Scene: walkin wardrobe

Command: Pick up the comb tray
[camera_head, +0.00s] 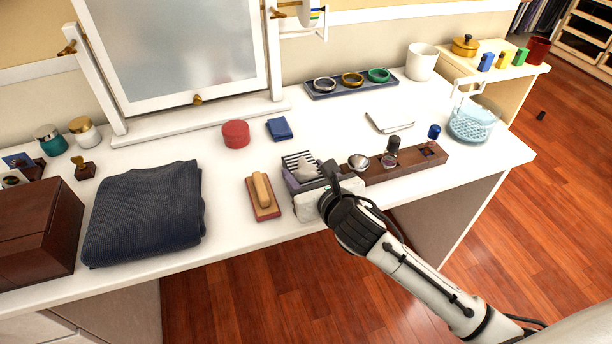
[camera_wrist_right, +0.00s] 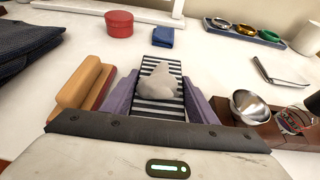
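No comb shows clearly; a black-and-white striped tray (camera_head: 299,162) near the table's front edge may be the comb tray. It also shows in the right wrist view (camera_wrist_right: 160,108), with a pale grey lumpy object (camera_wrist_right: 161,80) lying on top. My right gripper (camera_head: 310,182) is low over the table at this striped tray. In the wrist view its two purple fingers (camera_wrist_right: 160,88) stand open, one along each long side of the tray. They are very close to its sides; contact cannot be made out. My left gripper is not in view.
A wooden brush (camera_head: 263,196) lies just left of the striped tray. A brown wooden holder (camera_head: 405,166) with a metal bowl (camera_head: 358,161) and bottles stands close on the right. A folded dark cloth (camera_head: 146,212) lies farther left.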

